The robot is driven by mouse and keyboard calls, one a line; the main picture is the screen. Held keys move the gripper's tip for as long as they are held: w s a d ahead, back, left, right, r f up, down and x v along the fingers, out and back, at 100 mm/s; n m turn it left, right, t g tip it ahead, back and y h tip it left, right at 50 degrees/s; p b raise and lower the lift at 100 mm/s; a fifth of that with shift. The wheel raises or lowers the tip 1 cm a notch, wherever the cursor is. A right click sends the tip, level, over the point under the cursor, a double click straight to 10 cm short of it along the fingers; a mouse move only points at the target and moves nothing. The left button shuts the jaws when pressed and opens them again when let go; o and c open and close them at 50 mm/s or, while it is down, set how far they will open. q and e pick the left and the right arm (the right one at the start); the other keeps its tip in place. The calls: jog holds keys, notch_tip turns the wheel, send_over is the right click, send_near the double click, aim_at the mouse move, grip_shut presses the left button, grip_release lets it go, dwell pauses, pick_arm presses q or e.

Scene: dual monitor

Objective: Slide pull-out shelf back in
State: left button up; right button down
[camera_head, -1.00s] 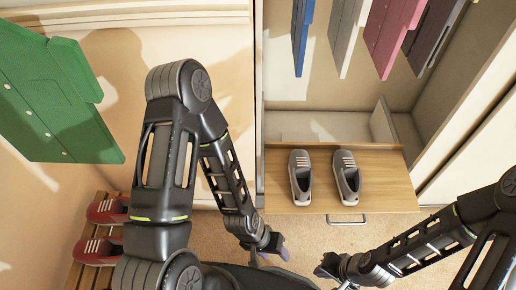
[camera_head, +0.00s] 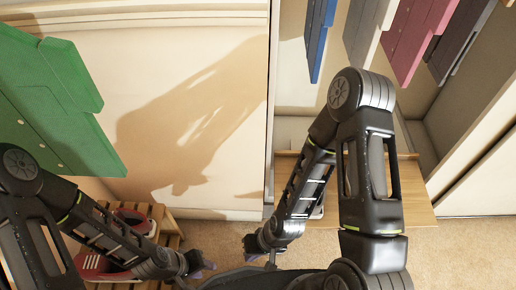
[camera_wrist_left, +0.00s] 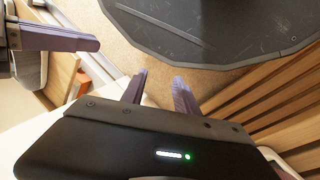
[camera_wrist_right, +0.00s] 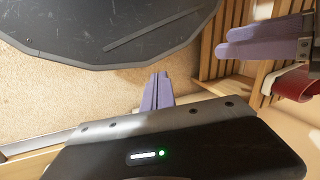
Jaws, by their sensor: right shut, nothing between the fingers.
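The pull-out shelf (camera_head: 417,198) is a light wooden board jutting from the bottom of the open wardrobe at right in the head view. My right arm covers much of it, including its front handle and most of the grey shoes. My right gripper (camera_head: 268,262) is shut and empty, left of the shelf and apart from it; its fingers meet in the right wrist view (camera_wrist_right: 157,90). My left gripper (camera_head: 204,266) is further left, near the shoe rack. Its fingers are apart and empty in the left wrist view (camera_wrist_left: 160,90).
A slatted wooden rack (camera_head: 172,240) with red shoes (camera_head: 100,265) stands at lower left. A green garment (camera_head: 60,100) hangs at left. Blue, white, pink and dark garments (camera_head: 415,40) hang above the shelf. Carpet (camera_head: 225,238) is bare in front of the closed panel.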

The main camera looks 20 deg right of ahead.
pick_arm(q)
jog(key=shift+a, duration=0.15)
pick_arm(e)
jog(key=shift+w+a, duration=0.1)
jog(key=shift+a, duration=0.1)
